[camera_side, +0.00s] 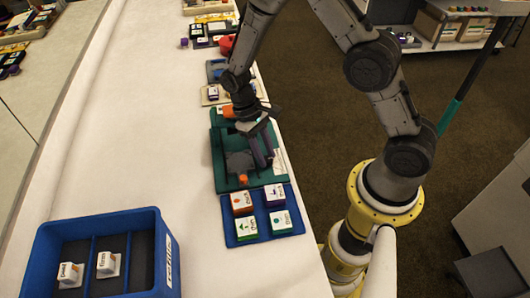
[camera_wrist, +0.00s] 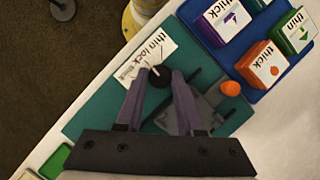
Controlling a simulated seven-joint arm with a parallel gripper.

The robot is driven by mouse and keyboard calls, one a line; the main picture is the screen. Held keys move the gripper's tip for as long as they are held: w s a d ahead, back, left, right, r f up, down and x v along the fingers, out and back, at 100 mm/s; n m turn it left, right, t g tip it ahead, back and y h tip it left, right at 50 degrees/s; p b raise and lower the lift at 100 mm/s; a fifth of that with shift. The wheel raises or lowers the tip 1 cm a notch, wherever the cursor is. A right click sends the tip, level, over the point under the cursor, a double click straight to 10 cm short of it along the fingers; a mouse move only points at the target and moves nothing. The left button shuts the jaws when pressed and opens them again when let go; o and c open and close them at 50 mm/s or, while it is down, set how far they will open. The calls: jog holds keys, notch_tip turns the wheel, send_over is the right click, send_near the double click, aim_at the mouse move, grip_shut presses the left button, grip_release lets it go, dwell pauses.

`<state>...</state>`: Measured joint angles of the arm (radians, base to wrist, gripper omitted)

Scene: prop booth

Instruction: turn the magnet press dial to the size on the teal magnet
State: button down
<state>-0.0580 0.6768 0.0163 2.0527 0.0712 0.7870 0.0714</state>
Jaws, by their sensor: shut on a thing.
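The magnet press is a dark green base (camera_side: 218,160) with a grey block and an orange knob (camera_wrist: 230,88). Its dial is a dark round knob (camera_wrist: 157,78) with a white mark, beside a white card (camera_wrist: 146,50) with "thin" and other words. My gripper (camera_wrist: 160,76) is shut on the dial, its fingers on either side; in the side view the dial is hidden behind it. I cannot tell which word the mark points at. The teal magnet (camera_side: 281,222) lies at the tray's front right in the side view; its word is too small to read surely. The wrist view does not show it.
A blue tray (camera_side: 229,240) also holds an orange magnet (camera_wrist: 262,65) and a purple one (camera_wrist: 228,18), both reading "thick", and a green one (camera_wrist: 297,30) reading "thin". A blue bin (camera_side: 44,245) with two white blocks stands at the front left. The white table between is clear.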

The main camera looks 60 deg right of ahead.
jog(key=m, duration=0.2)
jog(key=m+y, duration=0.1)
jog(key=m, duration=0.1)
jog(key=m+t+y, duration=0.1)
jog(key=m, duration=0.1)
jog(key=shift+d, duration=0.25)
jog(key=m+t+y, duration=0.1)
jog(key=m, duration=0.4)
jog(key=shift+s+d, duration=0.1)
jog(key=shift+s, duration=0.05)
dwell(0.3)
jog(key=c, duration=0.5)
grip_release()
jog(key=shift+y, duration=0.3)
jog(key=v, duration=1.4)
jog(key=shift+s, duration=0.3)
